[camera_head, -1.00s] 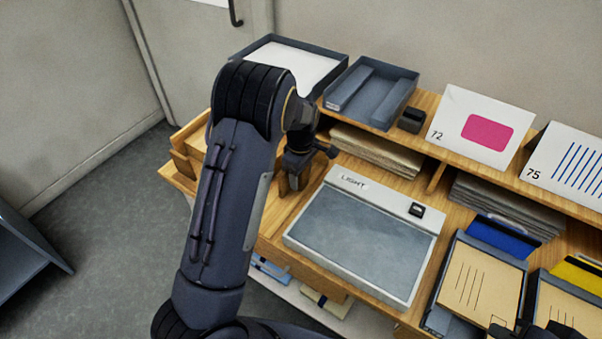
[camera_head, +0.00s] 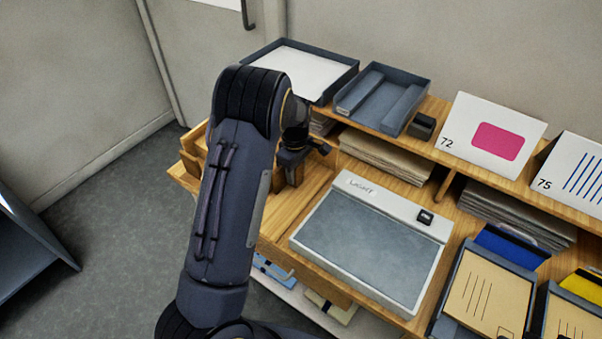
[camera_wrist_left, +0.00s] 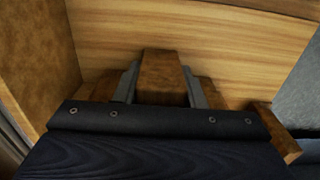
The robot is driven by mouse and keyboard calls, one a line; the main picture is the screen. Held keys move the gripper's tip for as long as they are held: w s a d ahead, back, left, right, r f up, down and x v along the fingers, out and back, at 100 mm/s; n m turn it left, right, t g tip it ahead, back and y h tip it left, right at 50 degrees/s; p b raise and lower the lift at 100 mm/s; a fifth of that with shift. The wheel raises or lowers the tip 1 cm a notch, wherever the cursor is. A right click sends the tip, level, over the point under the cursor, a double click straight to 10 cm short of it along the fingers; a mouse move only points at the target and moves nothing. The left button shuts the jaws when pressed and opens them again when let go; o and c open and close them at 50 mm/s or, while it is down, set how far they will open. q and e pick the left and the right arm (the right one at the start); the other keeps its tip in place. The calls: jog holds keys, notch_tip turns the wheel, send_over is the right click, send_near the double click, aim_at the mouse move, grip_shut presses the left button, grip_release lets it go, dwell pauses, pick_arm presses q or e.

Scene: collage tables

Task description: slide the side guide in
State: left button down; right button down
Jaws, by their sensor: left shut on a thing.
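A brown wooden block (camera_wrist_left: 161,72), which looks like the side guide, stands between the two grey fingers of my left gripper (camera_wrist_left: 160,88) in the left wrist view. The fingers are shut on it from both sides. In the head view my left gripper (camera_head: 291,160) points down at the wooden table, left of the light panel, and my arm hides much of this area. Part of the wooden block (camera_head: 294,175) shows below the gripper. I cannot tell how far the block is from the other wooden parts. My right gripper is not in clear view.
The light panel (camera_head: 370,245) lies just right of my left gripper. A wooden box edge (camera_head: 193,150) stands left of my arm. Behind are a shelf with grey trays (camera_head: 382,97) and paper stacks (camera_head: 385,155). Folders (camera_head: 487,290) lie at the right.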

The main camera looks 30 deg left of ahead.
pick_arm(q)
jog(key=shift+a+r, duration=0.1)
jog(key=shift+a, duration=0.1)
jog(key=c, duration=0.9)
grip_release()
notch_tip(320, 180, up, 7)
jog(key=shift+r, duration=0.4)
